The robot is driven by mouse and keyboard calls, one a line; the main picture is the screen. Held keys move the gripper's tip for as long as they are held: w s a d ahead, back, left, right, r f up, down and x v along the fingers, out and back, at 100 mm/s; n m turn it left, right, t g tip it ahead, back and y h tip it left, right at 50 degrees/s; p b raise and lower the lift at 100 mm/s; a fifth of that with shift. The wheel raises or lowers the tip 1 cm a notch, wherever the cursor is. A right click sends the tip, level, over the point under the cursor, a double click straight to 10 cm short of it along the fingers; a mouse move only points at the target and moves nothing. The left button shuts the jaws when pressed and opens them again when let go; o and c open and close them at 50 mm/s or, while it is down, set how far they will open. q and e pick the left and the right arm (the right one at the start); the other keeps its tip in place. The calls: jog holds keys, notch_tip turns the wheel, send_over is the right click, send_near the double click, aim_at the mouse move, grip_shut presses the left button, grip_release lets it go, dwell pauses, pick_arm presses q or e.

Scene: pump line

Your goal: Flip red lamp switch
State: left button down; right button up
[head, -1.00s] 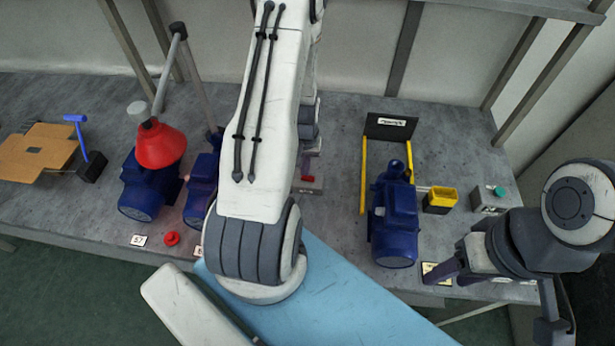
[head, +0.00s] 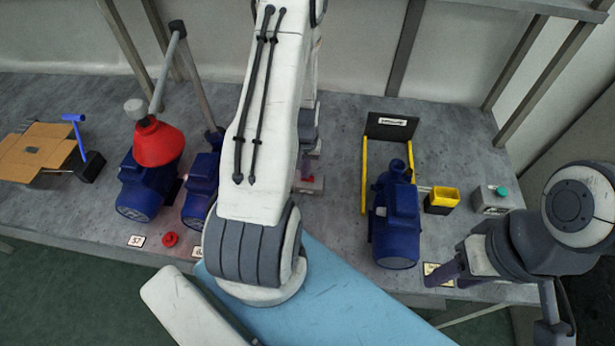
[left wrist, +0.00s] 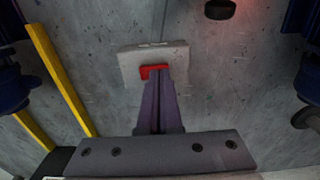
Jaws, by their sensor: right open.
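The red lamp (head: 158,143) hangs from a jointed arm at the left of the bench. The red switch (left wrist: 152,71) sits on a small grey box (left wrist: 125,66) on the bench; the box (head: 314,186) also shows in the head view, partly hidden by my left arm. My left gripper (left wrist: 157,76) has its fingers together with nothing visible between them. Its tips are at the lower edge of the red switch in the wrist picture; whether they touch is unclear. My right gripper (head: 456,275) is open and empty at the bench's front right.
A cardboard box (head: 38,150) lies far left. A reddish glow (left wrist: 262,14) shows in the wrist view.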

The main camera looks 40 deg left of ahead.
pick_arm(q)
notch_tip(320, 180, up, 7)
jog(key=p, duration=0.5)
jog(key=shift+p, duration=0.3)
jog(key=shift+f, duration=0.1)
jog(key=shift+w+d, duration=0.1)
dwell(0.4)
jog(key=w+d+r+m+b, duration=0.1)
jog(key=d+r+m+b, duration=0.15)
jog(key=d+r, duration=0.5)
jog(key=d+r+m+b, duration=0.1)
jog(key=d+r+m, duration=0.3)
jog(key=d, duration=0.6)
jog(key=s+d+r+m+b, duration=0.1)
jog(key=s+d+r+m, duration=0.1)
jog(key=s+d, duration=0.2)
jog(key=s+d+r+m+b, duration=0.1)
jog(key=s+d+r+m, duration=0.1)
jog(key=s, duration=0.5)
jog(key=s+d+r+m+h+b, duration=0.1)
jog(key=s+d+r+m, duration=0.2)
jog(key=s+d, duration=0.3)
jog(key=shift+s+d+r, duration=0.25)
jog(key=shift+d+r, duration=0.15)
jog(key=shift+d, duration=0.2)
